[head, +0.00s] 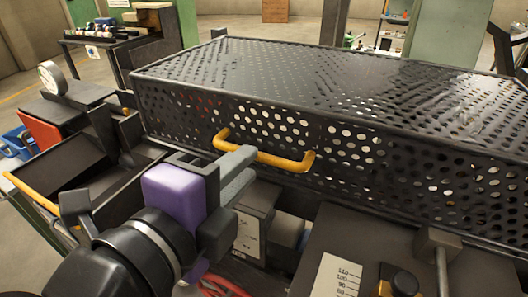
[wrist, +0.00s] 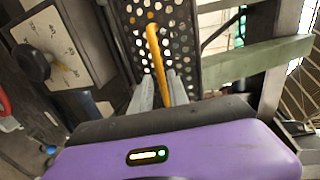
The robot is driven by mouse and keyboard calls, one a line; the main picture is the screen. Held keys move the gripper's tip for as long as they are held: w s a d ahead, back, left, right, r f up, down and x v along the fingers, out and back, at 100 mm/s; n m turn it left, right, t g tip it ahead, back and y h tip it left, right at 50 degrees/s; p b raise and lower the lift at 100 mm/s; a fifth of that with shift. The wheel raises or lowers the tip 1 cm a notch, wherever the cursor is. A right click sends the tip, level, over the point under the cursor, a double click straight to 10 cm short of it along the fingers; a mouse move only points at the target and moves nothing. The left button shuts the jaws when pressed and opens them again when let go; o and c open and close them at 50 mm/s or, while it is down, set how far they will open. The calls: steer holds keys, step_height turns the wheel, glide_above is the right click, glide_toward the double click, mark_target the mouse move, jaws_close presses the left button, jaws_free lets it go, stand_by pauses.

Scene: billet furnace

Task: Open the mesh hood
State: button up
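The mesh hood (head: 320,85) is a long black box of perforated metal, and it is down. A yellow bar handle (head: 285,162) is fixed to its front face. My gripper (head: 240,165) is at the left part of this handle. In the wrist view, the handle (wrist: 154,50) runs between the two grey fingers of my gripper (wrist: 160,92), which lie close on both sides of it. The fingers look shut on the bar. The hood's perforated face (wrist: 180,35) shows behind. The fingers hide part of the handle in the head view.
A grey box with a dial and black knob (wrist: 35,62) is close to the left of my gripper in the wrist view. Below the hood's front are a scale plate (head: 338,275) and an upright lever (head: 438,250). A dark tray with a yellow bar (head: 35,192) is at left.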

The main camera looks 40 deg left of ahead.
steer(key=x, duration=0.5)
steer(key=shift+s, duration=0.1)
jaws_close()
steer(key=shift+a, duration=0.1)
stand_by(1.2)
